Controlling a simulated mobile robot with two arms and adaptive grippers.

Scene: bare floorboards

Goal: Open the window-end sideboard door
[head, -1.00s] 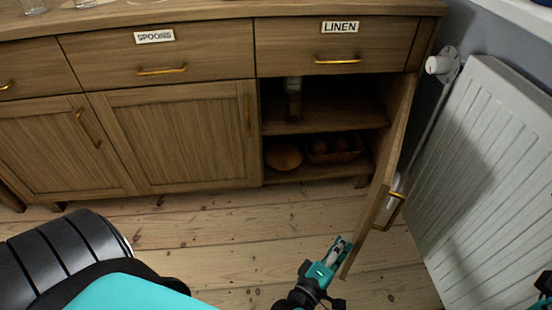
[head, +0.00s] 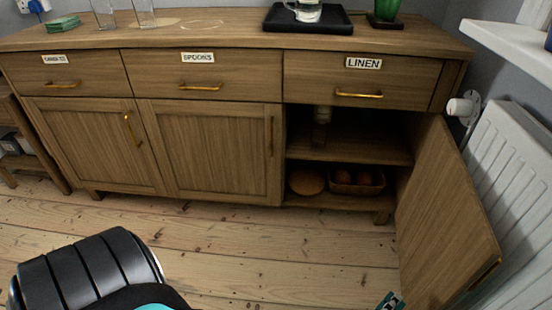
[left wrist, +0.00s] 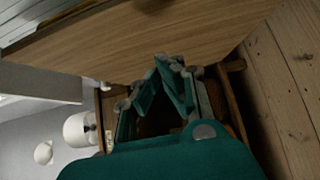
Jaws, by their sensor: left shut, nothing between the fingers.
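The sideboard door (head: 445,225) under the LINEN drawer, at the radiator end, stands wide open. My left gripper (head: 391,300) shows only in part at the bottom edge of the head view, near the door's lower free end. In the left wrist view my left gripper (left wrist: 172,72) has its fingers together with nothing between them, in front of a wooden panel (left wrist: 150,40). I cannot tell whether they touch it. My right gripper is out of view.
A white radiator (head: 510,150) and its valve (head: 462,106) stand right of the door, close to it. A round brown item (head: 307,182) and a basket (head: 356,182) sit low in the cupboard. Floorboards (head: 270,245) before the sideboard are clear.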

